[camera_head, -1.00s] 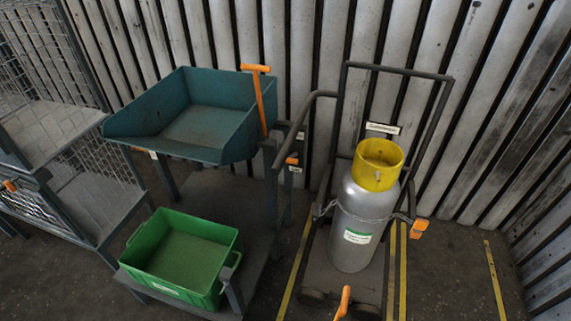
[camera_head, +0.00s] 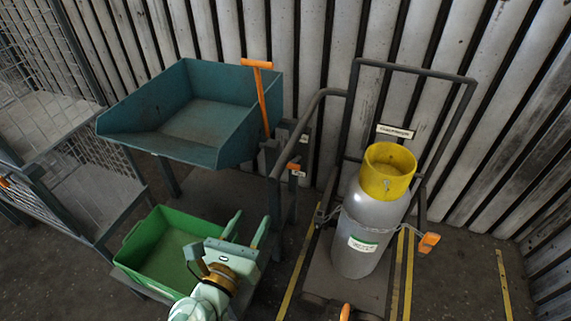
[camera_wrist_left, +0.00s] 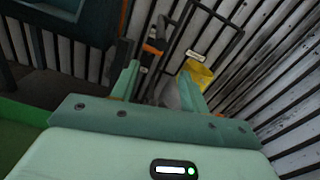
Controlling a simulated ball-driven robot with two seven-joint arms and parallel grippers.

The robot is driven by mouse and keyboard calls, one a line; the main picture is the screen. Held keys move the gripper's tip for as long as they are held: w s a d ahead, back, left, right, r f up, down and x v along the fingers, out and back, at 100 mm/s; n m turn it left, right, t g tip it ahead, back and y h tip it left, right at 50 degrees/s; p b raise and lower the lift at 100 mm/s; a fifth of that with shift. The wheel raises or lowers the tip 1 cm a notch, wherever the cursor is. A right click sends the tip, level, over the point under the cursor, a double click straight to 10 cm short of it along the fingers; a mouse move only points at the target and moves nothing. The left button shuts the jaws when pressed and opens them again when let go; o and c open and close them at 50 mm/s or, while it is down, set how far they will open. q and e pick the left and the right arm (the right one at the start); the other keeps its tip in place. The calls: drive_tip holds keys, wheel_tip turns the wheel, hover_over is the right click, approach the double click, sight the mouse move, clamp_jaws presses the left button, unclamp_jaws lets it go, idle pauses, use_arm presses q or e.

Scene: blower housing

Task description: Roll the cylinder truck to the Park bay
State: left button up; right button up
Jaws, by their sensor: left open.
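The cylinder truck (camera_head: 470,92) is a dark grey tube frame on a low base, standing upright near the corrugated wall. It carries a grey gas cylinder (camera_head: 366,222) with a yellow collar (camera_head: 388,171), held by a chain. An orange part (camera_head: 429,242) sits at its right side. My left gripper (camera_head: 252,217) is open and empty, over the right edge of the green crate, left of the truck and apart from it. In the left wrist view the fingers (camera_wrist_left: 159,72) point toward the truck and the yellow collar (camera_wrist_left: 196,74). No Park bay label is readable. My right gripper is out of view.
A teal tipping bin (camera_head: 196,118) with an orange lever (camera_head: 262,95) stands left of the truck. A green crate (camera_head: 140,251) is below it. Mesh shelving (camera_head: 92,200) is at far left. Yellow floor lines (camera_head: 504,285) flank the truck; floor at right is clear.

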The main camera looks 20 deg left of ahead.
use_arm(q)
drive_tip(key=p, duration=0.2)
approach(278, 170)
drive_tip(key=shift+w+a+f, duration=0.15)
drive_tip(key=shift+w+f, duration=0.25)
drive_tip(key=shift+w, duration=0.35)
drive_tip(key=w, duration=0.9)
drive_tip(key=shift+w+f, duration=0.25)
drive_tip(key=shift+w, duration=0.05)
clamp_jaws()
